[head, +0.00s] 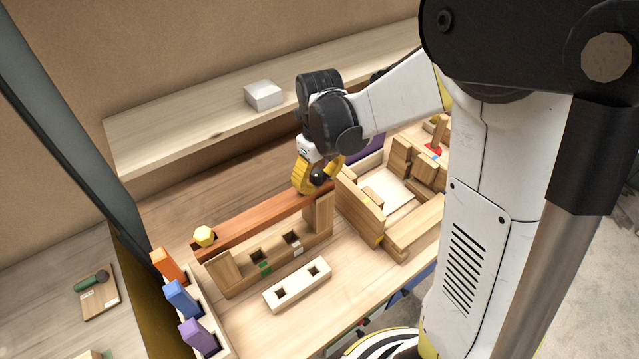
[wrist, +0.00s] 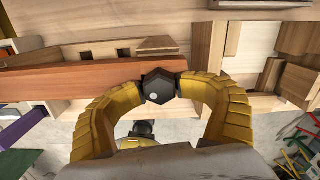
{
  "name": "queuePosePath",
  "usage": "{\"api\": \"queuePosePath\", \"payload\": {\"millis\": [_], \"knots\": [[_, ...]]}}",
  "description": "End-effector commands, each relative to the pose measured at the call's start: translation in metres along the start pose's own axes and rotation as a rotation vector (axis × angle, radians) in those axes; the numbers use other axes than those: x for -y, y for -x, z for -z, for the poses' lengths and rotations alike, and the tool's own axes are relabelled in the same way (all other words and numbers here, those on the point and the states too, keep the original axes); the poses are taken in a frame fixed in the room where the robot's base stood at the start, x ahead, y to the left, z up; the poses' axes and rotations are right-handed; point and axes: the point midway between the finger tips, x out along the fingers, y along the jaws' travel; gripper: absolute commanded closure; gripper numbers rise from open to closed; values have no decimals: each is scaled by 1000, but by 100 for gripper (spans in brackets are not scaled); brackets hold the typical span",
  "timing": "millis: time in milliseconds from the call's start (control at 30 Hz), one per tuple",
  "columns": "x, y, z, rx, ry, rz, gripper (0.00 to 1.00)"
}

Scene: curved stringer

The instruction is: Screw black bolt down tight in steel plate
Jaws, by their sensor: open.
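The black bolt (wrist: 158,87) shows in the wrist view as a dark hexagonal head at one end of a reddish-brown beam (wrist: 100,77). My gripper (head: 319,173) has its two curved yellow fingers open, with one tip on each side of the bolt head. I cannot tell whether the tips touch it. In the head view the black bolt (head: 317,177) is a small dark shape between the fingers, at the beam's right end. How deep the bolt sits is hidden. I cannot make out the steel plate under it in either view.
A yellow bolt (head: 204,236) stands at the beam's left end. A pale two-hole block (head: 297,285) lies in front. Orange, blue (head: 183,299) and purple blocks stand at the left. A wooden frame (head: 366,222) is close on the right. A shelf (head: 190,126) with a white box runs behind.

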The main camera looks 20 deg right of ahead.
Motion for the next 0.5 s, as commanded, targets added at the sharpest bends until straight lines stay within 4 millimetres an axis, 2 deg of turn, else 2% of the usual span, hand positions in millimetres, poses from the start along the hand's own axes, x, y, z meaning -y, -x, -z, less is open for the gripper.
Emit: {"api": "queuePosePath", "payload": {"millis": [200, 367, 500], "knots": [[3, -3, 1, -1, 329, 1, 44], [4, -3, 1, -1, 431, 1, 44], [6, -4, 0, -2, 614, 0, 44]]}}
